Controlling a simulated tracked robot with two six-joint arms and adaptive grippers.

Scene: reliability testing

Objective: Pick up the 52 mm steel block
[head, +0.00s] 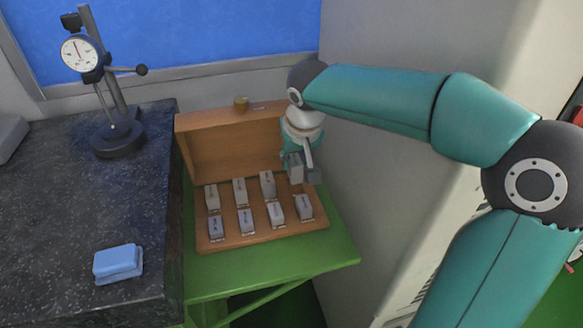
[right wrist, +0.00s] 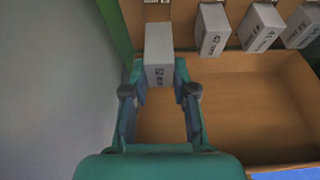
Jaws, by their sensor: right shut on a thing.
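The steel block (right wrist: 158,50) is a light grey rectangular piece between the fingertips of my right gripper (right wrist: 160,78); its printed number looks like 52, upside down in the right wrist view. In the head view the right gripper (head: 302,173) is shut on this block (head: 295,168) over the far right corner of the wooden case (head: 263,238). I cannot tell how far the block's base is from the case. My left gripper is out of view.
Several other grey blocks (head: 246,221) stand in two rows in the case, whose lid (head: 225,155) is open behind. The case is on a green stand (head: 315,262), with a wall close on its right. A dial gauge stand (head: 118,138) and blue block (head: 118,263) sit on the dark slab (head: 45,230).

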